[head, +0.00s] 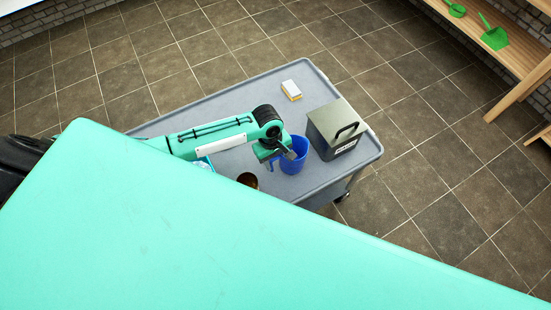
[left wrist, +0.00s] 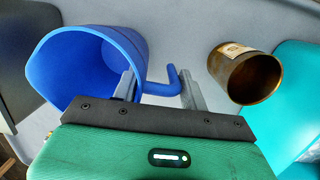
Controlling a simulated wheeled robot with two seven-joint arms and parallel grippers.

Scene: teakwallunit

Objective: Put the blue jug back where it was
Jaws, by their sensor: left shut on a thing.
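The blue jug (head: 296,160) is at the right part of a grey trolley (head: 230,103), just left of a grey box. My left gripper (head: 276,157) is at the jug's left side, shut on it. In the left wrist view the open-topped jug (left wrist: 75,65) lies at the left, and its handle reaches between the two fingers of my left gripper (left wrist: 160,90). Whether the jug's base touches the trolley top cannot be told. My right gripper is not in view.
A grey lidded box (head: 333,128) with a black handle stands close right of the jug. A brown metal cup (left wrist: 246,72) and a turquoise container (left wrist: 293,95) are to the right in the wrist view. A yellow-white sponge (head: 291,90) lies at the back.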

